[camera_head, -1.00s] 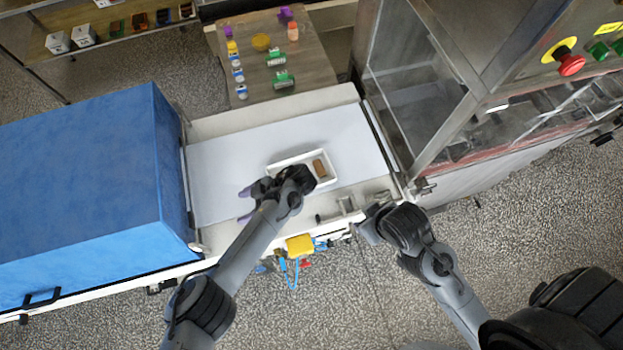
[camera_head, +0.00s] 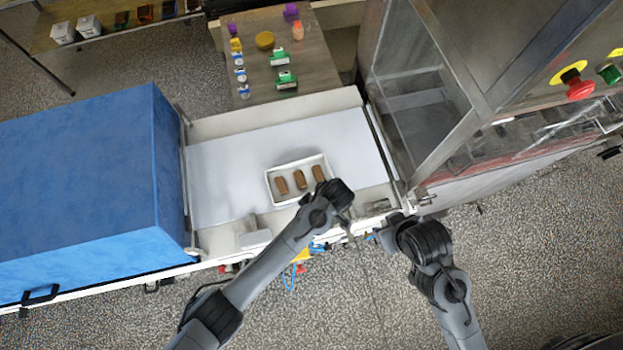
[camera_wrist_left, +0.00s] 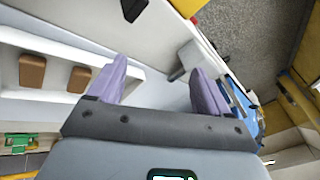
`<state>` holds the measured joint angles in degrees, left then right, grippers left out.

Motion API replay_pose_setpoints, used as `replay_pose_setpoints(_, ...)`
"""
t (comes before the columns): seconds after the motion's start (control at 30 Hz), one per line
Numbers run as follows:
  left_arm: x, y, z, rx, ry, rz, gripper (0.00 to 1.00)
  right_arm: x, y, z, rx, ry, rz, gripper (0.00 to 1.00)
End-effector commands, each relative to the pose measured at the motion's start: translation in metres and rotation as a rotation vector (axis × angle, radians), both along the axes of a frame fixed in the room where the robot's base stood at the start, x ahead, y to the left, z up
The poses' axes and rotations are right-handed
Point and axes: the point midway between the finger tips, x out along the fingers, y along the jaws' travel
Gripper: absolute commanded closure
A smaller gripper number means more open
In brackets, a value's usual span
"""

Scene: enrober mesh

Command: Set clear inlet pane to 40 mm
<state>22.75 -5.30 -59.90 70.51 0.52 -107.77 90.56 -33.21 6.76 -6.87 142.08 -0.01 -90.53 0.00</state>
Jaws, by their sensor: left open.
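What looks like the clear inlet pane (camera_head: 420,125) is the metal-framed see-through panel at the machine's end, right of the white belt in the head view. The gap under it cannot be read. My left gripper (camera_head: 342,212) is over the belt's front rail, left of the pane and apart from it. In the left wrist view, its two purple fingers (camera_wrist_left: 160,90) are spread with nothing between them. My right gripper (camera_head: 385,240) is near the front right corner of the belt; its fingers are not clear.
A white tray (camera_head: 290,170) with three brown bars lies on the belt (camera_head: 225,170). A blue housing (camera_head: 80,190) closes off the left. A red stop button (camera_head: 579,89) is at the upper right. A table behind holds small bottles and clips.

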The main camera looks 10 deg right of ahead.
Motion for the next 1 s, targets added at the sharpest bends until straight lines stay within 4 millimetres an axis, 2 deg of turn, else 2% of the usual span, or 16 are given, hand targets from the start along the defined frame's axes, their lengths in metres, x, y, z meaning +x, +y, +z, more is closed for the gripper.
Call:
replay_pose_setpoints(0.73,-0.007,-0.003,0.001,-0.047,0.032,-0.031,0.21,0.000,-0.001,0.001,-0.003,0.001,0.002,0.57)
replay_pose_setpoints(0.87,-0.019,-0.006,0.003,-0.125,0.079,-0.078,0.21,0.000,0.000,0.002,0.000,0.000,0.001,0.57)
replay_pose_setpoints(1.0,-0.038,0.000,0.012,-0.293,0.144,-0.191,0.21,0.000,0.000,0.004,0.001,0.000,-0.001,0.57)
